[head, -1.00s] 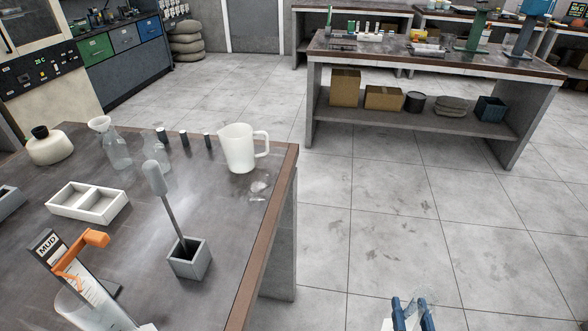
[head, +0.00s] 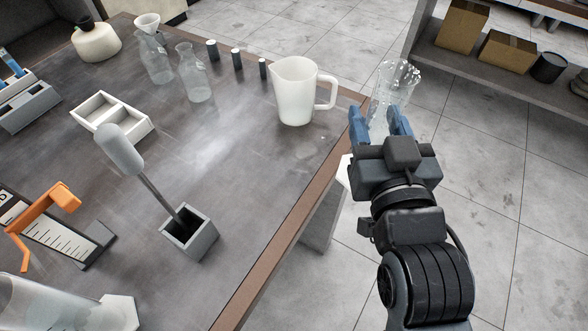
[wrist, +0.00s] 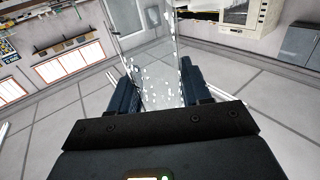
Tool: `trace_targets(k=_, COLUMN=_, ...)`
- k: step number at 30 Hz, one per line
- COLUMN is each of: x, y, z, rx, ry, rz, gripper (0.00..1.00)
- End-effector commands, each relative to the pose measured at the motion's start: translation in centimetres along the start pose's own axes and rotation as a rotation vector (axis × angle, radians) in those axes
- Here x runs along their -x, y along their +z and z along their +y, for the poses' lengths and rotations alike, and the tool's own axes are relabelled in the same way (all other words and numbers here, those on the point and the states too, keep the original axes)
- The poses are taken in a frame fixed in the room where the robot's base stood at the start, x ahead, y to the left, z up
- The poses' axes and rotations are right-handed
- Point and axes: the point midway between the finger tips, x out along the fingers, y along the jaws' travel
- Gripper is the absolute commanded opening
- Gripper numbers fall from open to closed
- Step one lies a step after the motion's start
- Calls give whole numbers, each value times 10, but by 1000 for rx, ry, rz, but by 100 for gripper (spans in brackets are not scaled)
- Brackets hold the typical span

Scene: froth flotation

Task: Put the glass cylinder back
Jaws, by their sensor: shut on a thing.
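My gripper (head: 382,130) is shut on a clear glass cylinder (head: 394,82), held roughly upright with its wider-looking rim at the top. White specks like droplets cover its wall. The fingers clasp its lower part, just beyond the table's right edge, to the right of the white jug. In the wrist view the glass cylinder (wrist: 157,65) stands between the two fingers (wrist: 165,90), with the floor visible through it. Its lower end is hidden by the gripper.
The dark table (head: 255,185) holds a white jug (head: 296,92) near its right edge, glass flasks (head: 195,78), a white tray (head: 85,108), a grey holder (head: 190,240) with a paddle, and an orange-clamped scale (head: 50,205). A large clear tube (head: 45,305) stands lower left.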

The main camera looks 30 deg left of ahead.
Motion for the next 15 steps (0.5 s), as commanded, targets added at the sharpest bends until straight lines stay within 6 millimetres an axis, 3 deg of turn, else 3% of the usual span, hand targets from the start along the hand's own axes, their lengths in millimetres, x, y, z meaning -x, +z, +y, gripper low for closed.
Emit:
trace_targets(k=1, x=4, y=-17, z=-22, rx=0, ry=-42, rz=9, gripper=11)
trace_targets(k=3, x=12, y=-36, z=-45, rx=1, ry=-88, rz=8, gripper=11)
trace_targets(k=6, x=23, y=-57, z=-69, rx=2, ry=-137, rz=5, gripper=11)
trace_targets(k=11, x=34, y=-73, z=-88, rx=3, ry=-179, rz=0, gripper=11)
trace_targets(k=15, x=26, y=-68, z=-102, rx=3, ry=-188, rz=-4, gripper=11)
